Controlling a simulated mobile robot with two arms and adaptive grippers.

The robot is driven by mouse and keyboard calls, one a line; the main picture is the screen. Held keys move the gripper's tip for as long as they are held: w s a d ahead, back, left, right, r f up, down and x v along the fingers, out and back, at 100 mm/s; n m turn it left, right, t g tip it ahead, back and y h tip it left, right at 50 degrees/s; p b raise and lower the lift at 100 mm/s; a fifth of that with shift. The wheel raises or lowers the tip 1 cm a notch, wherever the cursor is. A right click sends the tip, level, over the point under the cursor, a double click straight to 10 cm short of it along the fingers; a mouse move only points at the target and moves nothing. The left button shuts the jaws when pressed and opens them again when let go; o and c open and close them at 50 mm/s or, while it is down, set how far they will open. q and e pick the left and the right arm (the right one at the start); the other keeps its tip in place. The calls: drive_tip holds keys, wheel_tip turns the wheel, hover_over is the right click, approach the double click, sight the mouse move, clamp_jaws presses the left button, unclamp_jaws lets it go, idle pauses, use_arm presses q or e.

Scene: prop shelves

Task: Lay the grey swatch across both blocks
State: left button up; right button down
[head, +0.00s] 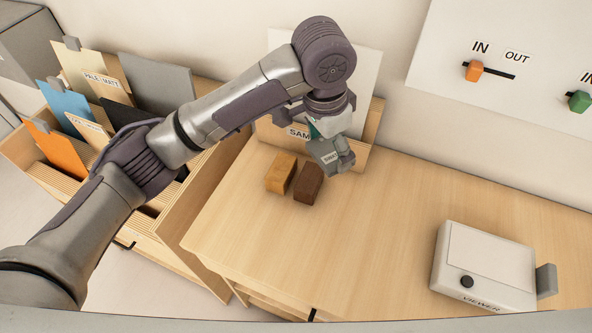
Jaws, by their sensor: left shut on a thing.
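A light brown block (281,174) and a dark brown block (308,183) stand side by side on the wooden desk, with a small gap between them. My left gripper (335,150) is above the desk, just behind and to the right of the dark block. The swatch is tilted, partly hidden by the gripper, and appears apart from both blocks. My right gripper is out of view.
An open drawer box (218,190) at left holds several coloured sheets. A sign stand (268,131) is behind the blocks. A white viewer box (483,268) is at the right. The desk between is clear. Sliders (474,71) are on the wall panel.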

use_arm(q)
drive_tip(key=d, duration=0.1)
drive_tip(key=s+d+m, duration=0.1)
drive_tip(key=d, duration=0.1)
drive_tip(key=shift+w+a+f+m, duration=0.1)
drive_tip(key=shift+w+m, duration=0.1)
drive_tip(key=shift+m, duration=0.1)
drive_tip(key=w+a+f+p, duration=0.1)
drive_tip(key=w+a+f, duration=0.1)
drive_tip(key=a+f, duration=0.1)
drive_tip(key=w+a+f+p, duration=0.1)
drive_tip(key=w+a+f, duration=0.1)
drive_tip(key=a+f, duration=0.1)
drive_tip(key=w+a+f+p, duration=0.1)
drive_tip(key=w+a+f, duration=0.1)
drive_tip(key=a+f, duration=0.1)
drive_tip(key=shift+w+a+f, duration=0.1)
drive_tip(key=shift+w+f, duration=0.05)
drive_tip(key=shift+f, duration=0.75)
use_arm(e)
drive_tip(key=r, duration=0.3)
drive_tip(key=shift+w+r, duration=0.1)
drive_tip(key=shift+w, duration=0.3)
use_arm(q)
drive_tip(key=shift+f, duration=0.2)
drive_tip(key=shift+f, duration=0.25)
drive_tip(key=o, duration=0.7)
drive_tip(key=shift+o, duration=0.3)
